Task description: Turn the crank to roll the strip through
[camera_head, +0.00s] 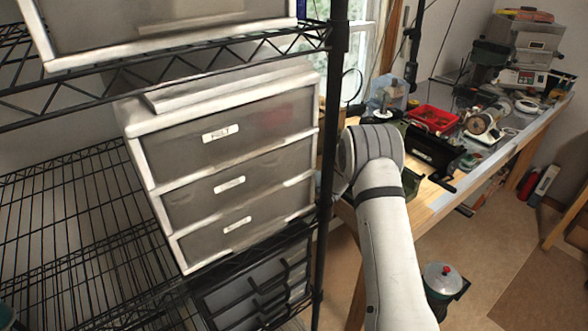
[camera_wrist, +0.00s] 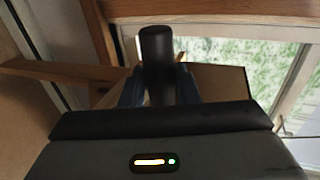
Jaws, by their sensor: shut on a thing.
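In the wrist view a black rounded handle (camera_wrist: 157,48), which looks like the crank's grip, stands upright between the two bluish fingers of my gripper (camera_wrist: 159,85). The fingers are shut on it from both sides. In the head view my arm hides the gripper, the handle and whatever the crank is fixed to. A dark machine body (camera_head: 432,152) shows on the bench just right of my arm; I cannot tell whether it is the rolling mill. I cannot make out the strip or the rollers in either view.
A wooden workbench (camera_head: 450,192) runs to the back right with a red tray (camera_head: 433,119) and several tools. A black wire shelf with a white drawer unit (camera_head: 230,150) stands close on the left. A lidded container (camera_head: 440,280) is on the floor below the bench.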

